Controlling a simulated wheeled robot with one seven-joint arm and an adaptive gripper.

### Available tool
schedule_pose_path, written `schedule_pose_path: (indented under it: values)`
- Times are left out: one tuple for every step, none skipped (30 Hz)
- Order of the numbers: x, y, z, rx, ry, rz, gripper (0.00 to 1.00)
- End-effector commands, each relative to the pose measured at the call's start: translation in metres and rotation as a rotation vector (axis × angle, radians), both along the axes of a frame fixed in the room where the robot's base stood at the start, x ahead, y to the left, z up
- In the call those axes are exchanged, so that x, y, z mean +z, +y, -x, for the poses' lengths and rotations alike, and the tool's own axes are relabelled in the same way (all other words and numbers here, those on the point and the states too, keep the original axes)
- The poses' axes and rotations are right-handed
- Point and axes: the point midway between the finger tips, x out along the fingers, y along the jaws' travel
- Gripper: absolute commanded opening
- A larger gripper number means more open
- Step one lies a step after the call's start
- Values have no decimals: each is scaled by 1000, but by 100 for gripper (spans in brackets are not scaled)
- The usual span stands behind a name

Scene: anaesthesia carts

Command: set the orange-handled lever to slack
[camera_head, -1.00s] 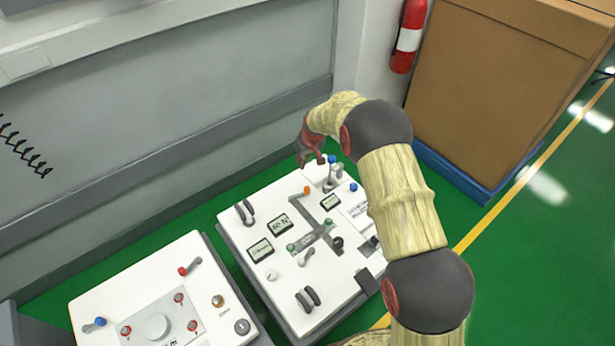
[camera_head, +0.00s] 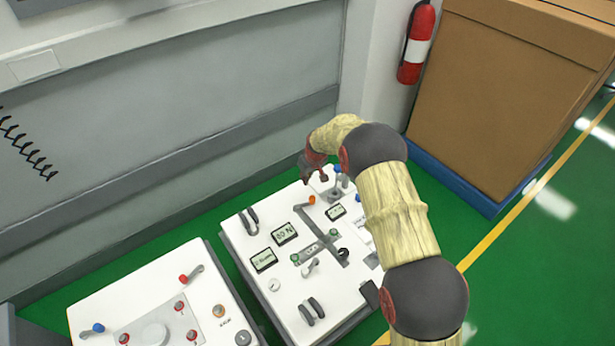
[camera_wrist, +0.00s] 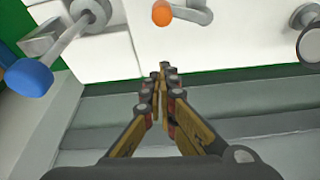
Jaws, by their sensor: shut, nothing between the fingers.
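The orange-handled lever (camera_head: 311,200) is at the far part of the right white panel (camera_head: 287,308), with a grey arm beside its orange knob. In the wrist view its orange knob (camera_wrist: 163,13) is at the top middle, ahead of the fingertips. My gripper (camera_head: 318,176) is just beyond the lever on the wall side, above the panel's far edge. In the wrist view my gripper (camera_wrist: 161,76) is shut and empty, with a gap in the picture between its tips and the knob. I cannot read any lever markings.
A blue-knobbed lever (camera_wrist: 30,77) stands close by on the left of the wrist view. Small displays (camera_head: 284,234) and other levers crowd the panel. A second white panel (camera_head: 95,308) is at left. A grey wall (camera_head: 160,100) runs behind; a cardboard box (camera_head: 515,90) is at right.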

Motion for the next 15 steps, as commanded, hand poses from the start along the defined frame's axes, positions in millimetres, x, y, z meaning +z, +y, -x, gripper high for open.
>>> schedule_pose_path:
  values:
    - [-11,2,-3,0,0,0,0]
    - [-15,2,-4,0,0,0,0]
    - [-21,3,-6,0,0,0,0]
    - [-25,4,-7,0,0,0,0]
    - [-28,5,-8,0,0,0,0]
    - [-33,6,-10,0,0,0,0]
    - [-37,6,-11,0,0,0,0]
    - [-41,7,-12,1,0,0,0]
    - [-46,8,-13,1,0,0,0]
    - [-42,6,-11,0,-1,0,0]
    - [-41,4,-8,0,-1,0,0]
    - [-42,2,-3,0,0,0,0]
    - [-41,0,-1,0,-1,0,0]
    - [-41,-1,2,0,-1,0,0]
    - [-42,-3,6,-1,-1,-1,0]
